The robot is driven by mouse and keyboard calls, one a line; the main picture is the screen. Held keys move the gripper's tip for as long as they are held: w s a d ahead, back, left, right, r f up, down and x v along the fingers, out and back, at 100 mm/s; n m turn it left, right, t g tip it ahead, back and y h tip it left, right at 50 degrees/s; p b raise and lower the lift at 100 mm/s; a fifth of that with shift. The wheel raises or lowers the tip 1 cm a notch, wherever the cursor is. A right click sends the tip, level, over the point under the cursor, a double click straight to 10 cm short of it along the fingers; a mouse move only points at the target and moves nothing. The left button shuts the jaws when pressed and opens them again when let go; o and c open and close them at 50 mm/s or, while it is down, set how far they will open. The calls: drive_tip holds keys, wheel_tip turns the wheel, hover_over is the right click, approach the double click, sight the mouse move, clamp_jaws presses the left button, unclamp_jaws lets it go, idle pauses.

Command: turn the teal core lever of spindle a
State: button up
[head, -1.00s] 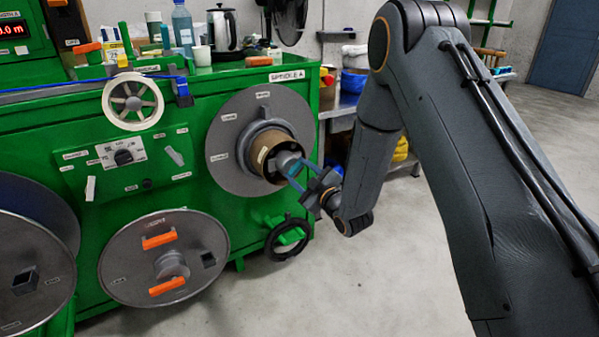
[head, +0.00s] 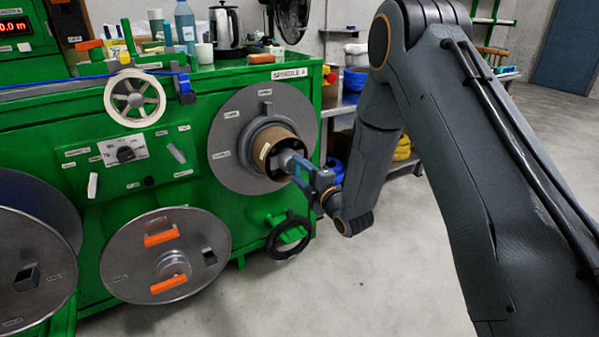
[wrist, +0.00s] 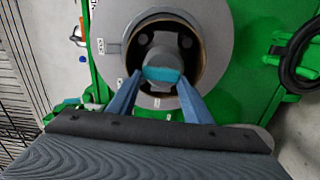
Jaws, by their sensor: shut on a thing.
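The spindle A disc (head: 232,165) is a grey round plate on the front of the green machine, under the "SPINDLE A" label (head: 289,74). A brown core (head: 263,147) sits at its middle; its open end also shows in the wrist view (wrist: 200,50). The teal core lever (wrist: 162,75) lies inside the core's mouth, in front of a dark grey hub (wrist: 165,55). My gripper (head: 287,160) reaches into the core from the right. In the wrist view its blue fingers (wrist: 161,84) are shut on the lever, one on each side. The lever is hidden in the head view.
A black handwheel (head: 289,237) is below the spindle. A lower disc with orange blocks (head: 215,235) stands at left. A kettle (head: 226,27) and bottle (head: 185,24) stand on the machine top. Bare floor (head: 400,270) is open at lower right.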

drive_tip(key=shift+f+n, duration=0.1)
drive_tip(key=shift+n, duration=0.3)
drive_tip(key=o, duration=1.1)
drive_tip(key=shift+c, duration=0.2)
drive_tip(key=shift+s, duration=0.1)
drive_tip(key=v, duration=0.7)
drive_tip(key=shift+s+d+p, duration=0.25)
drive_tip(key=shift+p, duration=0.05)
